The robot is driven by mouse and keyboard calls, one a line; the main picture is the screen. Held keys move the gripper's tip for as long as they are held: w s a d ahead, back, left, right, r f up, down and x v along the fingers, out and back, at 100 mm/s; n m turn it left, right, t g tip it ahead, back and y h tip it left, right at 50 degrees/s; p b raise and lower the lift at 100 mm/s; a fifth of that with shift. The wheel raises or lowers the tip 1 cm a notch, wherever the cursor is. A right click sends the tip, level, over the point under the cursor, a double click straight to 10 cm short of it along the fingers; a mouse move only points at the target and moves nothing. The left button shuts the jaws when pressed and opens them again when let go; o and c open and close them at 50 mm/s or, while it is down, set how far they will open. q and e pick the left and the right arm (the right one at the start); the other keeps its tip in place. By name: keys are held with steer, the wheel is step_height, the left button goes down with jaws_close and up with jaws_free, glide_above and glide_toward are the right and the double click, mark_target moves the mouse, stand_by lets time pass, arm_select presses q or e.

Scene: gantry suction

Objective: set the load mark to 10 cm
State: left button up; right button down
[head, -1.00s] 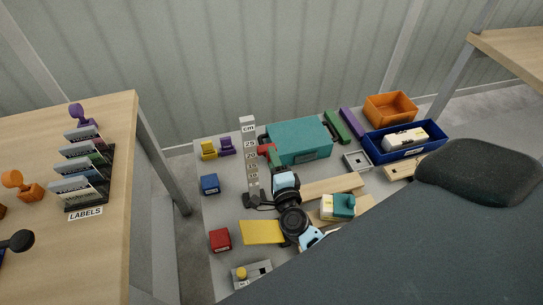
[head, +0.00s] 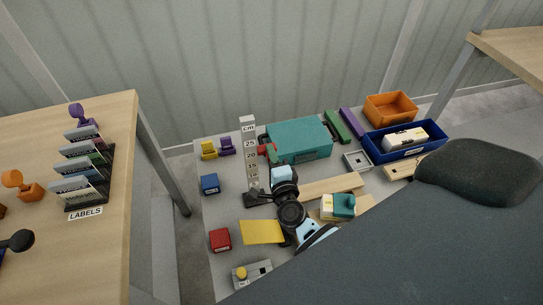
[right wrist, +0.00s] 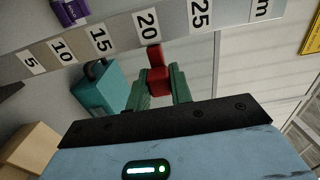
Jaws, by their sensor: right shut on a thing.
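The upright scale (head: 251,165) has a pale face marked in cm, with labels from 5 to 25 showing in the right wrist view (right wrist: 100,40). A red load mark (head: 263,149) sits beside it. In the right wrist view the red mark (right wrist: 157,78) reaches to the scale's edge close to the 20 label. My right gripper (head: 272,155) is shut on the red mark. Its green fingers (right wrist: 160,88) stand on both sides of the red piece. My left gripper is not in view.
A teal case (head: 298,140) stands just right of the scale. Blue (head: 210,184) and red (head: 220,239) blocks lie to the left. A yellow plate (head: 262,232) lies in front, and wooden planks (head: 330,186) lie to the right.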

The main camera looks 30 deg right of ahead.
steer(key=shift+f, duration=0.4)
arm_select(q)
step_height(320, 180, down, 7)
steer(key=b, duration=0.8)
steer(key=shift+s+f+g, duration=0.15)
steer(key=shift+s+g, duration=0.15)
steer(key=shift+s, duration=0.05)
arm_select(e)
step_height(320, 180, down, 10)
steer(key=shift+r, duration=0.25)
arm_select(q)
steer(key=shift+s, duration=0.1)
arm_select(e)
steer(key=c, duration=1.2)
jaws_free()
steer(key=shift+r, duration=0.15)
steer(key=shift+c, duration=0.2)
